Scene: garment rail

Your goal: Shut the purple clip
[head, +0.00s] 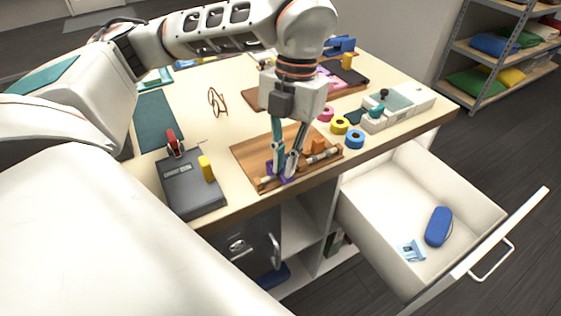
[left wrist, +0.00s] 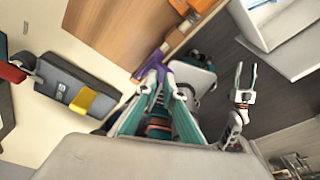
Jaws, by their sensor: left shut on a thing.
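The purple clip (head: 270,168) is on a light rod at the near left of a wooden board (head: 252,152). My left gripper (head: 282,172) reaches down over it, with its fingertips shut on the clip and partly hiding it. In the left wrist view the purple clip (left wrist: 186,71) shows at the tips of my left gripper (left wrist: 165,74). Whether the clip itself is open or shut I cannot tell. My right gripper (left wrist: 246,74) is open and empty in the left wrist view, apart from the board; the head view does not show it.
An orange block (head: 318,146) stands by the rod on the board. A dark grey device (head: 190,185) lies to the left. Tape rolls (head: 355,139) lie to the right. An open drawer (head: 385,220) holds a blue case (head: 438,226).

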